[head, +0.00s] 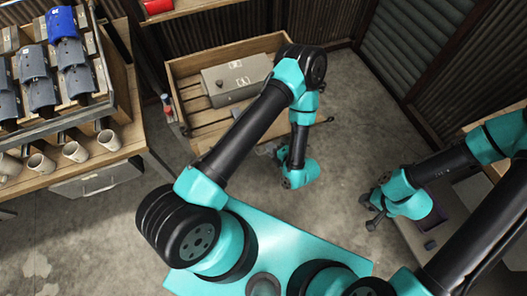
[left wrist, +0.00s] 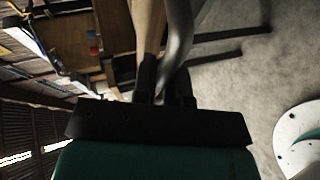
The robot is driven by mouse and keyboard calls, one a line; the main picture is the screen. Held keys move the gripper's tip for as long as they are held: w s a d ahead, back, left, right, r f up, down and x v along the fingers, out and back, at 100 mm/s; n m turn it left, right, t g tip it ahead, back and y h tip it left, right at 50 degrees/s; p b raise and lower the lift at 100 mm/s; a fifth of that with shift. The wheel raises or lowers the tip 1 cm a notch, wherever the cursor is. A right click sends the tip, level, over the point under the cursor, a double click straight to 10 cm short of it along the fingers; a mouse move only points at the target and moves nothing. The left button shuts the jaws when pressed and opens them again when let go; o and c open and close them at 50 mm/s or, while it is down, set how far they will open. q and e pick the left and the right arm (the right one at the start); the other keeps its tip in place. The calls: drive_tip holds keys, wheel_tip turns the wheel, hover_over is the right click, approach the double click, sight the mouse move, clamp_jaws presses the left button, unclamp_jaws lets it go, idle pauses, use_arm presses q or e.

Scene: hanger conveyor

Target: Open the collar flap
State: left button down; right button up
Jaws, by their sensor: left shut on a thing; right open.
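My left gripper (left wrist: 166,80) shows in the left wrist view with its dark fingers close together, shut on a grey curved piece (left wrist: 179,40). Whether this piece is the collar flap I cannot tell. In the head view my left wrist hangs below its forearm in front of the wooden crate, and its fingertips are not clear. Folded blue (head: 66,53) and grey (head: 36,78) pieces, perhaps collars, sit on a slanted rack at the left. No open flap is clearly visible.
A wooden crate (head: 187,100) holding a grey box (head: 236,82) stands at the back centre. Several white mugs (head: 75,152) line the left bench (head: 130,142). A red object (head: 157,6) lies at the top. The grey floor (head: 345,125) between my arms is mostly clear.

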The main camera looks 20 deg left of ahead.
use_arm(q)
drive_tip(key=c, duration=1.2)
unclamp_jaws()
drive_tip(key=shift+d, duration=0.1)
drive_tip(key=shift+v, duration=8.6)
drive_tip(key=shift+r, duration=0.1)
